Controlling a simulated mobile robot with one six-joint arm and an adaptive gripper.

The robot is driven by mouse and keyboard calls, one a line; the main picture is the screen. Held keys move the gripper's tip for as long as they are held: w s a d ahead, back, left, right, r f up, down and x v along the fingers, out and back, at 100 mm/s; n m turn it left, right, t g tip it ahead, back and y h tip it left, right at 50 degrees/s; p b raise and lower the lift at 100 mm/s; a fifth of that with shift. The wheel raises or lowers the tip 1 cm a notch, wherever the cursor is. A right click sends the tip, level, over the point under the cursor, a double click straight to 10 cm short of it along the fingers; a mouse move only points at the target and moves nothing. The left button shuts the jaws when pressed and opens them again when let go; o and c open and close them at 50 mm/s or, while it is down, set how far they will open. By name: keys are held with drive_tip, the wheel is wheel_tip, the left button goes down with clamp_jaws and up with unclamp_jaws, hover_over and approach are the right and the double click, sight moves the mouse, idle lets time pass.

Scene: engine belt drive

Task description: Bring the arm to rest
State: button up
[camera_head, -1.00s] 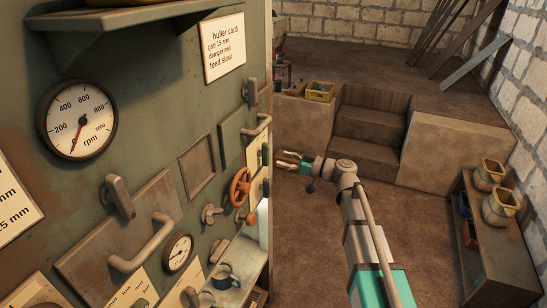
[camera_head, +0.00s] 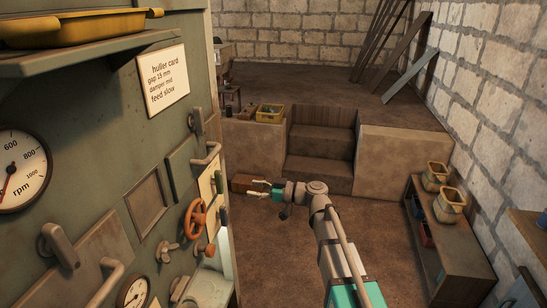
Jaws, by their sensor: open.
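My arm reaches up from the bottom of the view, bent at its grey joint, with the forearm turned left. My gripper (camera_head: 262,188) is at its end, fingers pointing left, open and apparently empty. It hangs in the air a little right of the green machine panel (camera_head: 130,135). An orange handwheel (camera_head: 194,220) and several levers on the panel are left of the gripper.
Steps (camera_head: 322,145) lead up to a raised floor with a yellow crate (camera_head: 269,114) at its edge. A low shelf (camera_head: 450,245) with two tan containers stands along the right stone wall. A yellow tray (camera_head: 80,27) lies on the panel's top shelf. The brown floor between is open.

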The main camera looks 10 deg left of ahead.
drive_tip(key=s+d+f+m+h, duration=0.5)
drive_tip(key=d+f+h, duration=0.1)
drive_tip(key=d, duration=0.5)
drive_tip(key=s+d+f+m+h, duration=0.5)
drive_tip(key=d+f+m+h, duration=0.1)
drive_tip(key=d, duration=0.5)
drive_tip(key=s+d+f+m+g+h, duration=0.1)
drive_tip(key=s+d+f+m+h, duration=0.4)
drive_tip(key=d, duration=0.5)
drive_tip(key=shift+s+d+f+m+h, duration=0.4)
drive_tip(key=shift+s+f+m, duration=0.1)
drive_tip(key=shift+f, duration=0.15)
drive_tip(key=shift+s, duration=0.1)
